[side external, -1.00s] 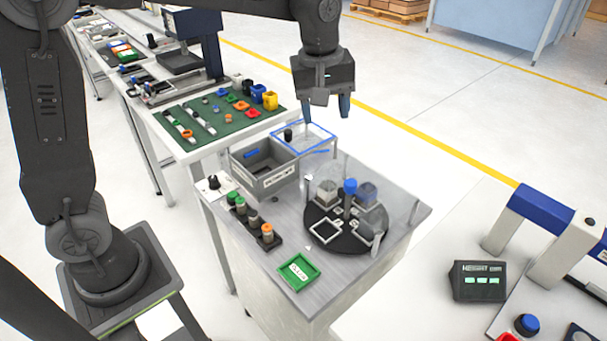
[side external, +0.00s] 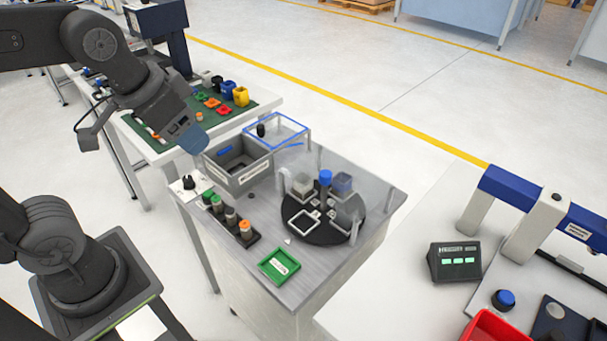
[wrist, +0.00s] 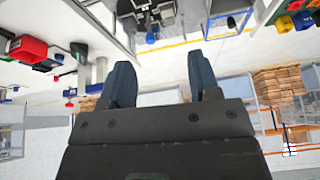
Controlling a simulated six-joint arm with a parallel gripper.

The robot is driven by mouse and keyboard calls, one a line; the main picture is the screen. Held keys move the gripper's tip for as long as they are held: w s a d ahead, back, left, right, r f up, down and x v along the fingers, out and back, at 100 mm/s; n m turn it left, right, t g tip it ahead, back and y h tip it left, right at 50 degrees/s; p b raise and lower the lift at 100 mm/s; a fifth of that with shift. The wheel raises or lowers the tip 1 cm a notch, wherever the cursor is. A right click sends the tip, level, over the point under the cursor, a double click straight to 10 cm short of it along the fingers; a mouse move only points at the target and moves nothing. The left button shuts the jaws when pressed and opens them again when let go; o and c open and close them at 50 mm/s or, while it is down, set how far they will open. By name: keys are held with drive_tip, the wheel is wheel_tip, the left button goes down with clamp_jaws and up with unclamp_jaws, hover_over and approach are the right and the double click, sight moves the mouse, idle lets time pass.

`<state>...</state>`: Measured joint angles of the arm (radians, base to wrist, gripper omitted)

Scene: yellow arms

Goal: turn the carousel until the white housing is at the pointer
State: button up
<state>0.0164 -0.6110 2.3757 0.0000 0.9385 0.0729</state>
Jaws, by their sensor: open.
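The carousel (side external: 326,236) is a dark round disc on the grey bench, with a blue-topped post (side external: 325,178) at its middle. A white square frame-like part (side external: 304,222) sits at its front left. I cannot tell surely which part is the white housing. A small white pointer mark (side external: 289,240) lies at the disc's front-left edge.
A grey bin (side external: 238,163), a blue-edged clear stand (side external: 277,130), a rack of several capped cylinders (side external: 230,217) and a green tray (side external: 279,266) share the bench. Clear upright panels stand around the carousel. A green mat (side external: 160,125) with coloured parts lies behind.

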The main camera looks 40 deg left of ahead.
drive_tip(key=w+d+r+m+g, duration=0.1)
drive_tip(key=w+d+m+g, duration=0.2)
drive_tip(key=w, duration=0.9)
drive_tip(key=m+g, duration=0.2)
drive_tip(key=m, duration=0.3)
approach(326, 173)
wheel_tip(326, 173, down, 10)
drive_tip(key=shift+f, duration=0.1)
clamp_jaws()
